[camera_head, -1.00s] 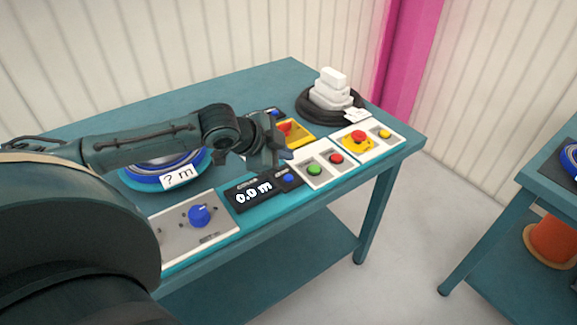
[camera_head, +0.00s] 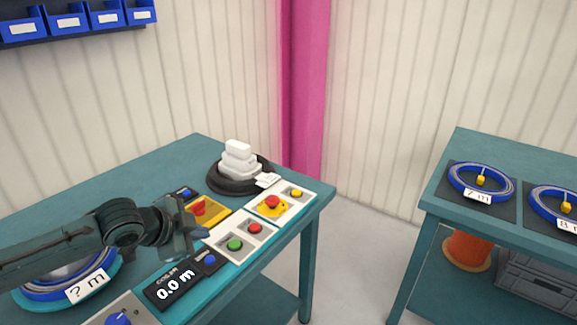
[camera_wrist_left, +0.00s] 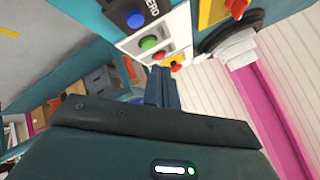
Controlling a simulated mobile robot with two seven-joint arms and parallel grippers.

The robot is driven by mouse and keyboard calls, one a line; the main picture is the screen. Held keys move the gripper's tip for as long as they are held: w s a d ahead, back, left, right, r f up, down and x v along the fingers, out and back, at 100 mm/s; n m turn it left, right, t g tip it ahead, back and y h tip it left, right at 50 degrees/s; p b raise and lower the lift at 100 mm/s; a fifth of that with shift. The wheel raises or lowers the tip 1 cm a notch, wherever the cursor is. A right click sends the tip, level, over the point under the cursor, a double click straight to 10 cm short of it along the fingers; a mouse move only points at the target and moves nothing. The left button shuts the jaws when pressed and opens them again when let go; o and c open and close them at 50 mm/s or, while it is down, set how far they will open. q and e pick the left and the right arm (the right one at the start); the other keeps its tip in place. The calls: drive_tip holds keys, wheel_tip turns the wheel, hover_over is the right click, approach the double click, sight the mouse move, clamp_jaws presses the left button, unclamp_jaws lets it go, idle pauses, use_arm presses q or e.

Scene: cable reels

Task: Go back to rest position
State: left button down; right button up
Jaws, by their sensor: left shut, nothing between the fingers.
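My left gripper (camera_head: 196,232) is in the head view, at the end of the arm that comes in from the left. It is shut and empty, above the teal table (camera_head: 120,187), close to the control panels. In the left wrist view its fingers (camera_wrist_left: 162,88) lie together with nothing between them. My right gripper is not in view.
A second table (camera_head: 470,150) holds blue reels. Floor lies between the tables.

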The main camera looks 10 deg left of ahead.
use_arm(q)
drive_tip(key=shift+n+h, duration=0.4)
drive_tip(key=shift+h, duration=0.4)
drive_tip(key=d+f, duration=0.1)
drive_tip(key=d, duration=0.1)
drive_tip(key=s+d+f+p, duration=0.1)
drive_tip(key=d+f, duration=0.1)
drive_tip(key=s+d+f, duration=0.1)
drive_tip(key=d, duration=0.1)
drive_tip(key=shift+f, duration=0.3)
drive_tip(key=s+d+f+n+t+p, duration=0.1)
drive_tip(key=s+d+f+n, duration=0.3)
drive_tip(key=s, duration=0.4)
drive_tip(key=s+d+f+n+p, duration=0.3)
drive_tip(key=s+d+f+n, duration=0.1)
drive_tip(key=s, duration=0.4)
drive_tip(key=shift+s+d+f+n+t+y, duration=0.15)
drive_tip(key=shift+d+f+n+t+y, duration=0.2)
drive_tip(key=shift+d+f, duration=0.7)
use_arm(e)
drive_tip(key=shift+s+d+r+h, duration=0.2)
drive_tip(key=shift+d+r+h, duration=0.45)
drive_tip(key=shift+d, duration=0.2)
use_arm(q)
drive_tip(key=shift+d+r, duration=0.25)
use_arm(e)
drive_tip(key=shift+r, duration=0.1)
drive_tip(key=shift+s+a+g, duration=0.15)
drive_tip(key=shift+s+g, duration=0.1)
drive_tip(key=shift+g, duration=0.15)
